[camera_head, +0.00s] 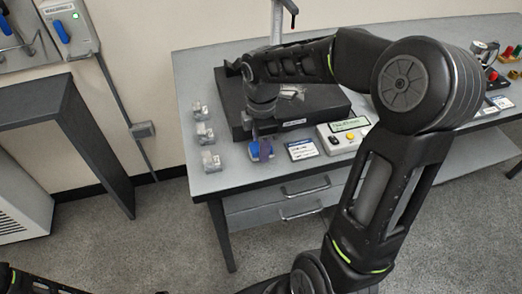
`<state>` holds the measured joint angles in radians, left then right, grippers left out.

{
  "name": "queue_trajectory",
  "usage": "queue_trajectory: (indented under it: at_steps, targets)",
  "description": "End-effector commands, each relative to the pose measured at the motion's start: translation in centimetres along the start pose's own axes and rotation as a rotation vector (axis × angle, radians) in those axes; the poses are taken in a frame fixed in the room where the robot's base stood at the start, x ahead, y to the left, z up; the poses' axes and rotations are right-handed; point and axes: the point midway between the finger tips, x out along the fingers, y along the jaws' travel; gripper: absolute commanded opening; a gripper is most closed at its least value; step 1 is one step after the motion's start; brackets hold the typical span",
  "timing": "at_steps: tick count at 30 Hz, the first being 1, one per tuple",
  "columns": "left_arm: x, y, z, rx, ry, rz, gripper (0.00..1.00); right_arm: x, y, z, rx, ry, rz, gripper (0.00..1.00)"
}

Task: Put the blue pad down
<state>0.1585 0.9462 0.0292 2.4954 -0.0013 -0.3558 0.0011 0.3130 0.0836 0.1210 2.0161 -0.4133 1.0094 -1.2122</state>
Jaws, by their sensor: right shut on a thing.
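The blue pad (255,151) shows as a small blue-violet piece at the front edge of the grey table, left of its middle. My right gripper (261,141) points down at it from above and is shut on it. The gripper hides part of the pad. I cannot tell whether the pad touches the table top. Only a bit of my left arm shows at the bottom left corner; its gripper is out of view.
Several clear-grey blocks (205,133) stand in a row left of the pad. A black plate (325,103) lies behind it. A labelled card (301,149) and a device with a display and buttons (345,133) sit to its right. The table (188,70) has drawers below.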

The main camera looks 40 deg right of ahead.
Motion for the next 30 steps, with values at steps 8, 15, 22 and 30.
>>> queue_trajectory:
  at_steps: [8, 15, 22, 30]
  targets:
    - [-0.1, 0.0, 0.0, 0.000, 0.000, 0.000, 0.51, 2.5, 0.0, 0.0, 0.000, 0.000, 0.000, 0.02]
    - [0.1, 0.0, 0.0, 0.000, 0.000, 0.000, 0.51, 2.6, 0.0, 0.0, 0.000, 0.000, -0.001, 0.02]
    - [0.1, -0.1, 0.0, 0.000, 0.000, 0.000, 0.51, 2.8, -0.1, 0.0, 0.000, 0.000, -0.002, 0.53]
    - [0.1, -0.1, 0.0, 0.000, 0.000, 0.000, 0.51, 2.8, -0.1, 0.0, 0.000, 0.000, -0.004, 0.62]
